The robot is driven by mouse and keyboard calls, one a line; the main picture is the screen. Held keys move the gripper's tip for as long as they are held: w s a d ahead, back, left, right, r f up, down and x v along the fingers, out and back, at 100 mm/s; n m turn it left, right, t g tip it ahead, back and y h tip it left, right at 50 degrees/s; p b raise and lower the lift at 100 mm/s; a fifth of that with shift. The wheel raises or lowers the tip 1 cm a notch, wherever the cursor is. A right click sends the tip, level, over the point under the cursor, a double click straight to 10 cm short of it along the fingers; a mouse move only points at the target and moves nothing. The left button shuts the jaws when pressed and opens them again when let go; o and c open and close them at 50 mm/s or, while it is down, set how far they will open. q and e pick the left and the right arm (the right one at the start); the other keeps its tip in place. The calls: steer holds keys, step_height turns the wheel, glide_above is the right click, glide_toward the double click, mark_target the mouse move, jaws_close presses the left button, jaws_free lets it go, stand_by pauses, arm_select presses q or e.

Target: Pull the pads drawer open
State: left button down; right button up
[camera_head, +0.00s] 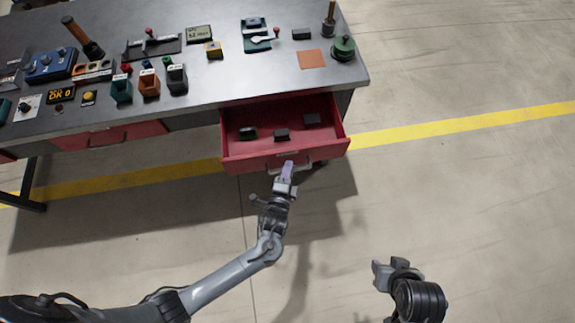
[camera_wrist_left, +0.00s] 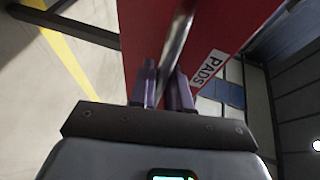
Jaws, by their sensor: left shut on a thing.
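The red pads drawer (camera_head: 240,159) stands pulled out from the right part of the workbench, and its inside shows with several dark pads lying in it. My left gripper (camera_head: 287,172) is at the drawer front, shut on the metal drawer handle (camera_head: 303,169). In the left wrist view the handle bar (camera_wrist_left: 178,45) passes between the purple fingers (camera_wrist_left: 164,90). My right gripper (camera_head: 383,274) is over the floor at the lower right, away from the drawer; its jaw gap is not clear.
The steel workbench (camera_head: 205,66) holds bins, tools, a blue box and a green domed item (camera_head: 343,47). A second red drawer (camera_head: 110,134), to the left, is closed. The floor (camera_head: 450,190) in front of the bench is clear, with a yellow line across it.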

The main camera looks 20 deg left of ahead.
arm_select(q)
steer(key=c, duration=1.4)
jaws_free()
steer(key=shift+c, duration=0.2)
steer(key=a+p+v, duration=0.1)
steer(key=p+v, duration=0.1)
steer(key=v, duration=0.8)
steer(key=shift+s+d, duration=0.35)
steer(key=shift+d, duration=0.15)
